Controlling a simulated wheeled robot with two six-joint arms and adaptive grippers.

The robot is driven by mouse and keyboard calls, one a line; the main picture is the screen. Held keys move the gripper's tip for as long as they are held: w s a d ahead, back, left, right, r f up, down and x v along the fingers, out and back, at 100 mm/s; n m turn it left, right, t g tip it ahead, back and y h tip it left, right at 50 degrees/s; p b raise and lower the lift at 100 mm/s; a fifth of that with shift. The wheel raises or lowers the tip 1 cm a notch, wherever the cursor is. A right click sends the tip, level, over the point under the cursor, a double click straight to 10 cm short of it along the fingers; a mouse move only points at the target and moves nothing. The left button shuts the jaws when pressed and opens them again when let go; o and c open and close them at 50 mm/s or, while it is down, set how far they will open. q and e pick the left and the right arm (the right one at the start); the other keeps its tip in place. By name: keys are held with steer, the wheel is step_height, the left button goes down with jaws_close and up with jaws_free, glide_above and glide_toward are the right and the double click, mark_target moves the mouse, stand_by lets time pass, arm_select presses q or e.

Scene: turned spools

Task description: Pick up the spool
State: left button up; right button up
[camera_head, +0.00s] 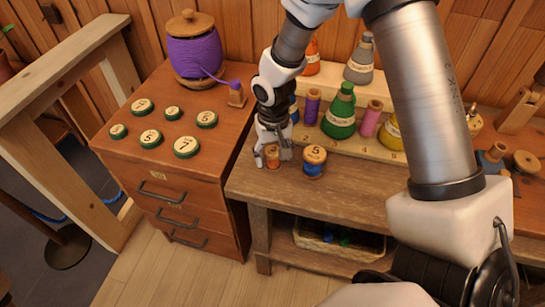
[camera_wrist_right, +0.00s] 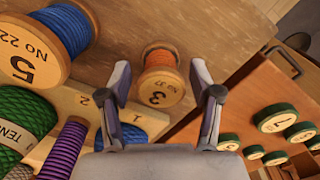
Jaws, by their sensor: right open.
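A small wooden spool with orange thread (camera_head: 273,158) stands on the left end of the workbench (camera_head: 245,187). In the right wrist view the orange spool (camera_wrist_right: 159,74) shows its round wooden end, marked 3. My right gripper (camera_head: 272,154) is open, with its fingers to either side of the orange spool. The wrist view shows gaps between both fingers (camera_wrist_right: 160,82) and the spool. A larger spool with blue thread (camera_head: 313,168), marked 5 in the wrist view (camera_wrist_right: 35,58), stands just right of it. My left gripper is not in view.
A stepped rack (camera_head: 372,151) with cone bottles and spools stands right behind. To the left is a drawer cabinet (camera_head: 168,187) with several round numbered discs and a large purple spool (camera_head: 194,52). A basket (camera_head: 340,240) sits on the shelf below.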

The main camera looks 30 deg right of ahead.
steer(key=shift+w+f, duration=0.25)
steer(key=shift+f, duration=0.25)
steer(key=shift+s+r, duration=0.2)
steer(key=shift+s, duration=0.1)
steer(key=c, duration=0.9)
